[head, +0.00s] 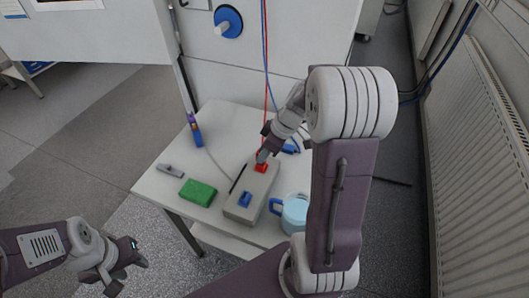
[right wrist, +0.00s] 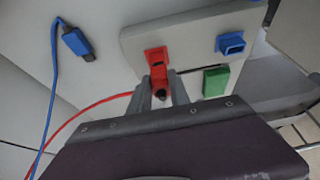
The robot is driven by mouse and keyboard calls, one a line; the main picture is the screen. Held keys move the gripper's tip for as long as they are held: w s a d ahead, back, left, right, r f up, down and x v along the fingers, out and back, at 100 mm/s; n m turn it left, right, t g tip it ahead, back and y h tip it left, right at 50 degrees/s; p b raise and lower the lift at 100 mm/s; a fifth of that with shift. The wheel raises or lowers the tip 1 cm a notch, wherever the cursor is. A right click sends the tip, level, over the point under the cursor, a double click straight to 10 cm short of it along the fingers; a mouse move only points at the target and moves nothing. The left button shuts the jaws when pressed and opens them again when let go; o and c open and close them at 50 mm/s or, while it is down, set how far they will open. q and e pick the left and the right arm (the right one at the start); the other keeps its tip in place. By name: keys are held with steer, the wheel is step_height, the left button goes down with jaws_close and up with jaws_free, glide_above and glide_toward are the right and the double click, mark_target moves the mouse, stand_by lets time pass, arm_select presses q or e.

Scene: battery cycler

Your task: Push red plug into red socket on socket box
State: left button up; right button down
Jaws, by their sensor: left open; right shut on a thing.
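The grey socket box (head: 238,208) lies on the white table, with a red socket (right wrist: 153,53) and a blue socket (head: 244,199). My right gripper (head: 262,157) is over the red end of the box. In the right wrist view its fingers are shut on the red plug (right wrist: 159,82), one on each side. The plug points at the red socket and meets it in that view; I cannot tell how deep it sits. In the head view the gripper mostly hides the plug. My left gripper (head: 136,252) is open and empty, in front of the table at lower left.
A blue plug (right wrist: 77,41) on a blue cable lies beside the box. A green block (head: 198,192), a grey item (head: 170,170) and a light-blue mug (head: 295,214) are on the table (head: 157,186). A red cable (right wrist: 92,106) runs from the red plug. A white panel stands behind.

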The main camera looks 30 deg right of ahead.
steer(key=shift+f+b, duration=0.5)
steer(key=c, duration=1.1)
jaws_free()
steer(key=shift+c, duration=0.2)
steer(key=shift+r, duration=0.2)
steer(key=p+v, duration=0.1)
steer(key=v, duration=0.7)
steer(key=shift+r, duration=0.35)
steer(key=shift+s+d, duration=0.15)
steer(key=shift+s, duration=0.05)
